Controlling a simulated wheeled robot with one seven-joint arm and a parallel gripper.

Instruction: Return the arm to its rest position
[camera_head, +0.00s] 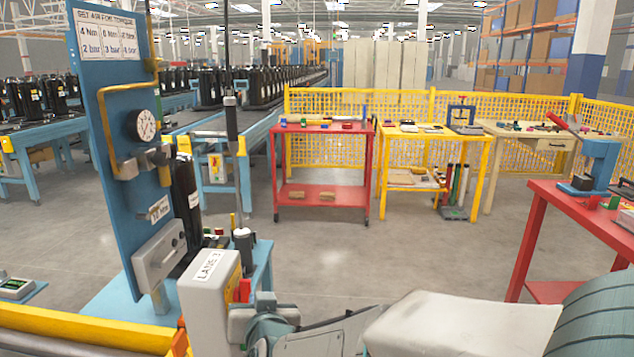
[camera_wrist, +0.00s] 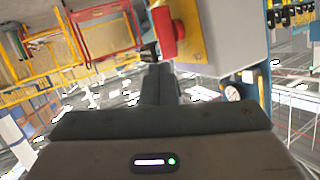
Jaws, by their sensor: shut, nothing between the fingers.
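My gripper (camera_wrist: 158,72) shows in the wrist view with its dark fingers together and nothing between them. A red knob (camera_wrist: 165,32) on a yellow plate is just beyond the fingertips; I cannot tell whether they touch. The plate is on the side of a grey box (camera_wrist: 225,35). In the head view my arm reaches in from the lower right, and its wrist end is beside the grey box marked "LANE 3" (camera_head: 210,290). The red part (camera_head: 243,290) shows at that box's right side. My fingertips cannot be made out there.
A tall blue panel (camera_head: 115,120) with a gauge (camera_head: 141,125) stands at the left behind the box. A red table (camera_head: 565,215) with a press is at the right. A red cart (camera_head: 320,195) and yellow table (camera_head: 410,180) stand farther back. The floor between is clear.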

